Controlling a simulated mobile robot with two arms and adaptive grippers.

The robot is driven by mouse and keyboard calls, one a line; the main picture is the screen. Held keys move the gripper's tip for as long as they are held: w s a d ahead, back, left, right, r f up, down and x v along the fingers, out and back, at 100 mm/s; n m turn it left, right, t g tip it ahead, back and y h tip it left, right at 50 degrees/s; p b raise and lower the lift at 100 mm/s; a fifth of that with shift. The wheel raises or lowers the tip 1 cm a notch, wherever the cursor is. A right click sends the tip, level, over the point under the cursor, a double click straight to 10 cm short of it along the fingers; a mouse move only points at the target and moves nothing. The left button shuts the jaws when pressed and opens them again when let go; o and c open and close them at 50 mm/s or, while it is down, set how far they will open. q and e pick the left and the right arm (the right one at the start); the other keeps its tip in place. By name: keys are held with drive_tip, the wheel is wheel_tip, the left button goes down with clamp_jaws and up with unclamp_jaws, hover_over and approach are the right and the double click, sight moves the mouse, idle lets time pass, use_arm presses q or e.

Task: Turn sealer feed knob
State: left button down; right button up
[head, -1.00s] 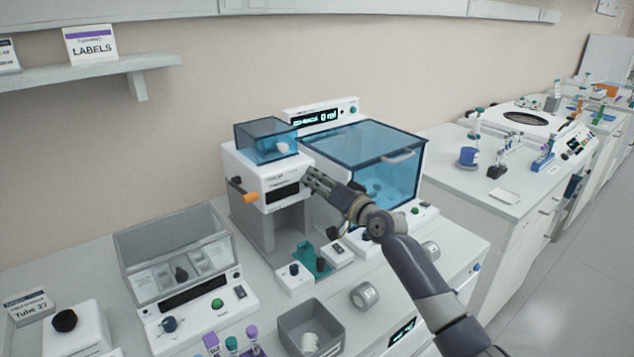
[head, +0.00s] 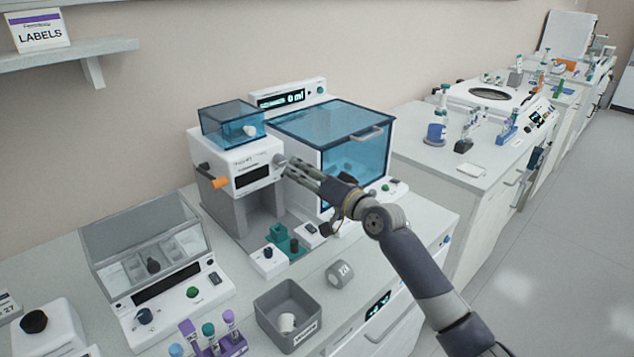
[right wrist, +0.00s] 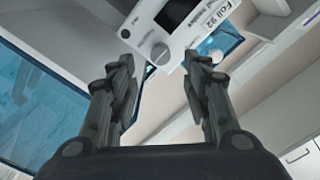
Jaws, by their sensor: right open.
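The white sealer (head: 240,172) stands at the back of the bench with a blue clear cover on top and an orange-tipped part on its left. Its front panel reads "Foil 92" in the right wrist view. A round grey knob (right wrist: 160,53) on that panel shows between and beyond my fingertips; it also shows in the head view (head: 279,160) near the panel's right side. My right gripper (head: 289,168) is open and empty, its fingers pointing at the knob. In the right wrist view, the gripper (right wrist: 159,64) has a finger on each side of it. Contact cannot be told.
A blue-windowed cabinet (head: 345,150) stands close on the right of the sealer. A clear-lidded grey box (head: 145,245) is at left. A grey bin (head: 290,312), a tube rack (head: 217,346) and small knobbed blocks (head: 268,260) stand in front.

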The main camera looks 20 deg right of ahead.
drive_tip(key=v, duration=0.5)
drive_tip(key=shift+s+f, duration=0.1)
idle(0.4)
